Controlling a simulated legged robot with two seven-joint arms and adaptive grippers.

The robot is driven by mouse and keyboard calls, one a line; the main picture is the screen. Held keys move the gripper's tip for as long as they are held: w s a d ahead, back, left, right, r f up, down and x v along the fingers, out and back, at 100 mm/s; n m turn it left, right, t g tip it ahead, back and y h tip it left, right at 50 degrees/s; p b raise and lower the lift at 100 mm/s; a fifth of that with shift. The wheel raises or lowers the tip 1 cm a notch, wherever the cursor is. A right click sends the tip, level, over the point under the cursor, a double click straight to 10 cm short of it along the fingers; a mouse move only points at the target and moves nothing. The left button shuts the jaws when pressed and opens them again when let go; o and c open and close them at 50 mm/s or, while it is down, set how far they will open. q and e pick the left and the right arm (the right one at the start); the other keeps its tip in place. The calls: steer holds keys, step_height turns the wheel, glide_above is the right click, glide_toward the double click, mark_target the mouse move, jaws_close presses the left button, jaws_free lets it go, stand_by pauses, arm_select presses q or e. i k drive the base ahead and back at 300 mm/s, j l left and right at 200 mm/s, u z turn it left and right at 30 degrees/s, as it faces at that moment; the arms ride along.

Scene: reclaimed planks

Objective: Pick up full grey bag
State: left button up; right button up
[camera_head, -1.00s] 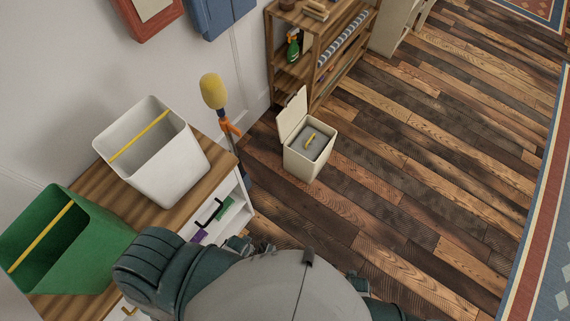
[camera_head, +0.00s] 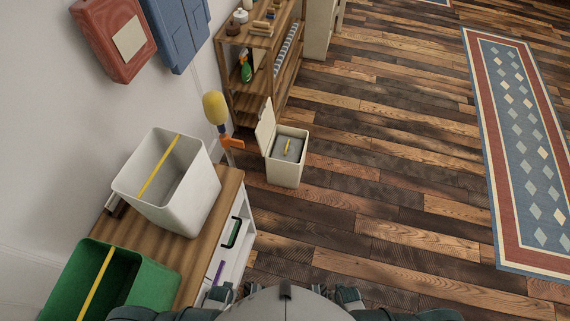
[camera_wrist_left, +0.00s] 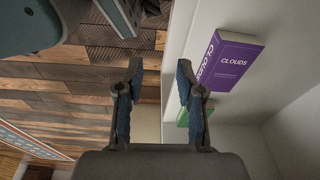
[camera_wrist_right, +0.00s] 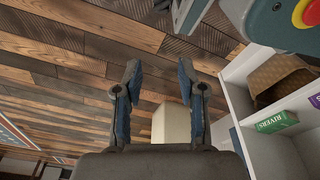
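The full grey bag (camera_head: 289,150) sits inside a cream bin (camera_head: 284,174) with its lid raised, on the wood floor ahead. A yellow tie or handle shows on the bag's top. In the head view only parts of my arms show at the bottom edge, well short of the bin. In the left wrist view my left gripper (camera_wrist_left: 158,84) is open and empty, with its fingers apart. In the right wrist view my right gripper (camera_wrist_right: 160,84) is also open and empty. A pale block-like shape, perhaps the bin, shows beyond the right fingers.
A wooden cabinet (camera_head: 225,200) on the left bears a white bin (camera_head: 190,200) and a green bin (camera_head: 150,285), each with a yellow bar. A shelf (camera_head: 245,60) stands behind the cream bin. A patterned rug (camera_head: 490,150) lies right. The floor between is clear.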

mark_target(287, 158)
steer(key=z, duration=0.2)
steer(key=i+l+z, duration=0.1)
steer(key=i+z, duration=0.25)
steer(key=i+l+z, duration=0.1)
steer(key=z, duration=0.2)
steer(key=i, duration=2.2)
steer(key=i+u, duration=0.35)
steer(key=i+l+u, duration=0.2)
steer(key=i+u, duration=0.2)
steer(key=i+l+u, duration=0.35)
